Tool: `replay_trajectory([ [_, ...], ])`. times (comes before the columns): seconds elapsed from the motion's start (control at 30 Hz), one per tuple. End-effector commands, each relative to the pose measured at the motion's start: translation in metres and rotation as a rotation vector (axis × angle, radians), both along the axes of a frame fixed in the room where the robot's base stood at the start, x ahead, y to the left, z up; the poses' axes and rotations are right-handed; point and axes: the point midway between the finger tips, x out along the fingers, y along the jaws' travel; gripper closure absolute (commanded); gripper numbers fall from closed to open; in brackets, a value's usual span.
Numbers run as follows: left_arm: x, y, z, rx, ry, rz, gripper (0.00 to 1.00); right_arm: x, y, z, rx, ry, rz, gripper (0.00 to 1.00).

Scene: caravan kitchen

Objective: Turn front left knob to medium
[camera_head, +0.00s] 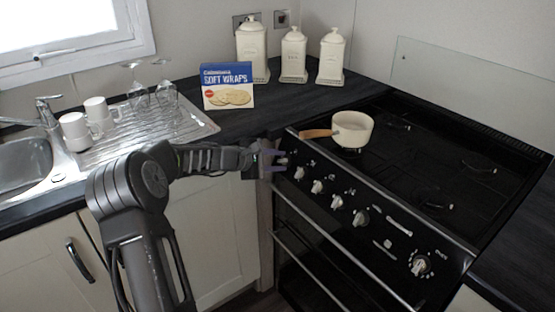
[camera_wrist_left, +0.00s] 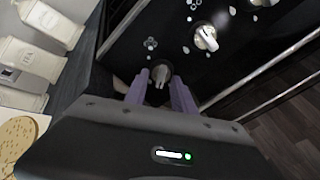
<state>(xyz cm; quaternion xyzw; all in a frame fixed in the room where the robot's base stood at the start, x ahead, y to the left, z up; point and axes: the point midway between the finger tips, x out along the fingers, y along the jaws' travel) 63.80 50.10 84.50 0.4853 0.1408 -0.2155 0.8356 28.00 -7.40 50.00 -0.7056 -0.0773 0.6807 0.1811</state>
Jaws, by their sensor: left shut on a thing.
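A row of pale silver control knobs runs along the front panel of the black stove (camera_head: 385,238). My left gripper (camera_head: 283,161) is at the left end of this panel in the head view, its purple fingers pointing at it. In the left wrist view the fingers lie on both sides of a knob (camera_wrist_left: 161,74), and the gripper is shut on it. That knob is hidden behind the fingers in the head view. Another knob (camera_head: 299,172) is just right of the fingertips; a neighbouring knob also shows in the wrist view (camera_wrist_left: 206,38). My right gripper is not in view.
A cream saucepan (camera_head: 352,129) with a wooden handle stands on the hob, its handle above the panel. A soft wraps box (camera_head: 227,86) and canisters (camera_head: 252,50) stand on the counter behind. Mugs (camera_head: 75,131) and glasses are on the drainer at left.

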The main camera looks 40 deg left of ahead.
Motion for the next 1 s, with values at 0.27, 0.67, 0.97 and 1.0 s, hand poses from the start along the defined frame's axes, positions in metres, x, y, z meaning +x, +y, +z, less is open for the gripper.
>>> replay_trajectory([
  [0.27,-0.0001,0.0007,-0.0003,-0.003,0.002,0.004,1.0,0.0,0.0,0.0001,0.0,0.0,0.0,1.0],
  [0.67,-0.0001,0.0003,-0.0003,-0.002,0.001,0.002,0.48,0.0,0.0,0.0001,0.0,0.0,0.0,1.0],
  [0.97,-0.0031,0.0014,0.001,-0.002,0.001,0.002,0.48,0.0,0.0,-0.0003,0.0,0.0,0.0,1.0],
  [1.0,-0.0055,0.0022,0.0021,-0.002,0.002,0.003,0.48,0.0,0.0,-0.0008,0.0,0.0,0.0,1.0],
])
